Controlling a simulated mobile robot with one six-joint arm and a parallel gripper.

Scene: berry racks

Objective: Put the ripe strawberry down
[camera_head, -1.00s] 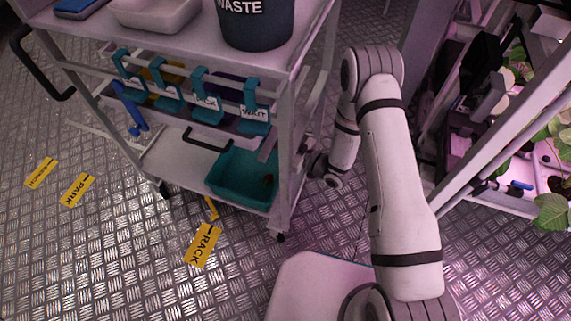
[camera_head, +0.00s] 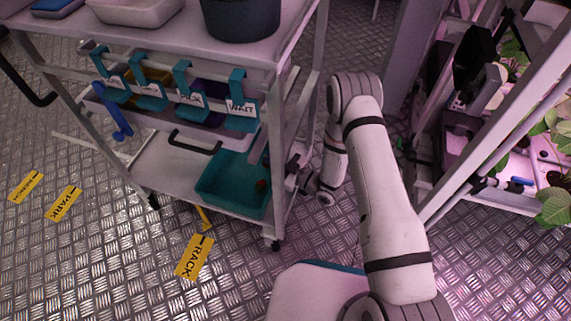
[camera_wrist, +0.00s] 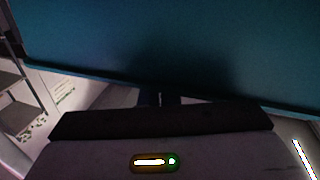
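A small red berry (camera_head: 262,184) shows at the right end of the teal bin (camera_head: 222,203) on the cart's lower shelf. I cannot tell whether it rests in the bin or is held. My gripper's wrist is at the cart's right side, beside the bin; its fingers are hidden behind the cart post in the head view. In the wrist view, the teal bin (camera_wrist: 120,40) fills the upper part close ahead. My gripper (camera_wrist: 160,98) shows there only as dark finger parts, and no berry is visible between them.
The cart's corner post (camera_head: 275,170) stands close to my wrist. Labelled teal hooks (camera_head: 240,110) hang from its rail above the bin. A dark bucket (camera_head: 240,18) stands on top. A plant rack (camera_head: 490,150) is at the right. Floor is open in front of the cart.

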